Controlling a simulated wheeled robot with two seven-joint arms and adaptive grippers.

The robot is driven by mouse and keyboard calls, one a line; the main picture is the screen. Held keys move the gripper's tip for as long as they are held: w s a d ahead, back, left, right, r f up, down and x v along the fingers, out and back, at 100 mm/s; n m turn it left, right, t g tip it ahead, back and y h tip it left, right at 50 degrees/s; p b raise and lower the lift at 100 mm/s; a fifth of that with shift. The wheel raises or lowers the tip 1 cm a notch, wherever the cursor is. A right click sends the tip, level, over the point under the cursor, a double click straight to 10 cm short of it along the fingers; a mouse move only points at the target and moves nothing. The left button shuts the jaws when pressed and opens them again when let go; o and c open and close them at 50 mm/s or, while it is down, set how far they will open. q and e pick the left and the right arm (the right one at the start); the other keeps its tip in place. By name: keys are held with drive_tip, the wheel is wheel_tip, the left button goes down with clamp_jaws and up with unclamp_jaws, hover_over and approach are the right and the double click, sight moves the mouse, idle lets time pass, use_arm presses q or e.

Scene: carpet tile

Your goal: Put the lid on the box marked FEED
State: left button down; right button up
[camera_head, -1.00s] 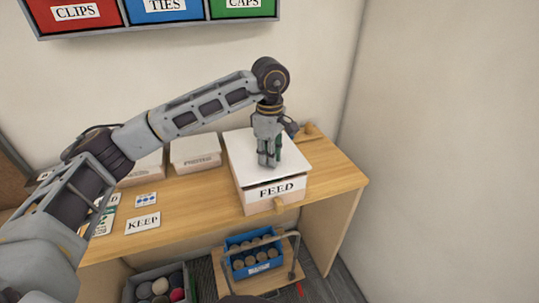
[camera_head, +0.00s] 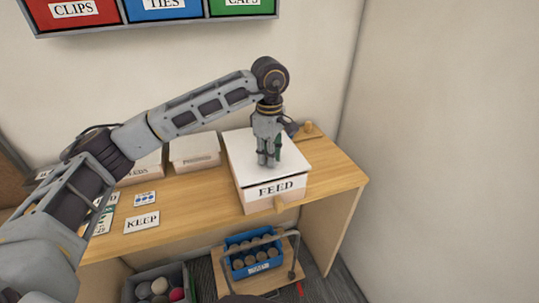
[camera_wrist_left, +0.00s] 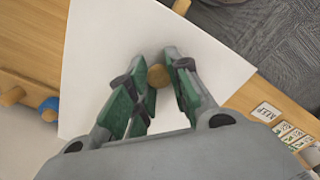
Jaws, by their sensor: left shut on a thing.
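The white box marked FEED (camera_head: 255,203) stands at the right end of the wooden desk, its label facing front. The flat white lid (camera_head: 243,153) lies over its top, with a thin dark line under the front edge. I cannot tell whether it is fully seated. My left gripper (camera_head: 269,163) points down over the lid's middle. In the left wrist view its fingers are shut on the lid's round wooden knob (camera_wrist_left: 158,77), and the white lid (camera_wrist_left: 105,45) spreads out below. My right gripper is out of view.
Lidded white boxes (camera_head: 195,152) stand to the left, with a KEEP card (camera_head: 142,222) in front. A blue crate (camera_head: 247,239) of round items and a grey bin (camera_head: 133,290) are below the desk. Coloured bins (camera_head: 165,12) hang above. A wall closes the right side.

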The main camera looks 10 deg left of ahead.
use_arm(q)
drive_tip(key=shift+f, duration=0.15)
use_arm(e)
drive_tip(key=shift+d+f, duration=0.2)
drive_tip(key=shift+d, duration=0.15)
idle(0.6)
use_arm(q)
drive_tip(key=shift+b, duration=0.3)
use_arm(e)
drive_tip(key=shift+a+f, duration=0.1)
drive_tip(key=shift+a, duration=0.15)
use_arm(q)
drive_tip(key=shift+f+b, duration=0.55)
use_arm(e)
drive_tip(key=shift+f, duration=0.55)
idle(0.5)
use_arm(q)
drive_tip(key=c, duration=1.2)
unclamp_jaws()
drive_tip(key=shift+c, duration=0.2)
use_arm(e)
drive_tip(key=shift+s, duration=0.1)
